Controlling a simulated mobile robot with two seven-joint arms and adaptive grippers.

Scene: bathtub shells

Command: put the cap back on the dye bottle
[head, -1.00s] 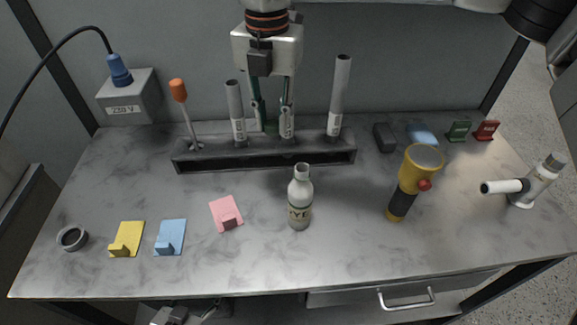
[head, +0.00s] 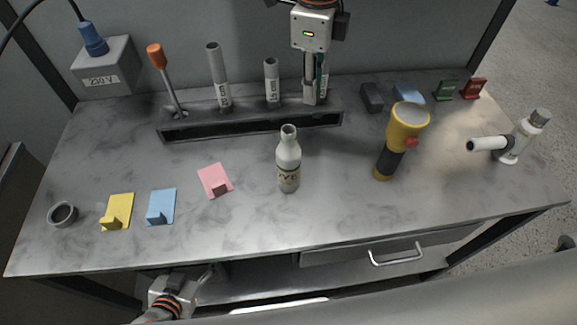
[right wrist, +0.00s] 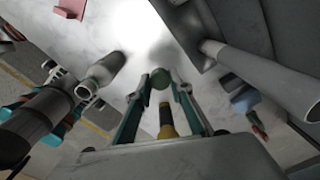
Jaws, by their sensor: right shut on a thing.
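The pale dye bottle (head: 288,165) stands upright and uncapped in the middle of the table. Its open mouth also shows at the left of the right wrist view (right wrist: 100,78). My right gripper (head: 315,98) is over the rack area, behind and a little right of the bottle. In the right wrist view a round dark green piece, apparently the cap (right wrist: 160,79), is between its teal fingertips, apart from the bottle. I cannot make out the cap in the head view. My left gripper (head: 203,279) is low at the front edge; its jaws are unclear.
A dark rack (head: 250,122) with grey tubes and an orange-handled screwdriver (head: 157,58) lies close to my right gripper. A yellow flashlight (head: 405,118) stands right of the bottle. Pink (head: 215,178), blue (head: 162,203) and yellow (head: 119,208) pieces lie left. Table around the bottle is clear.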

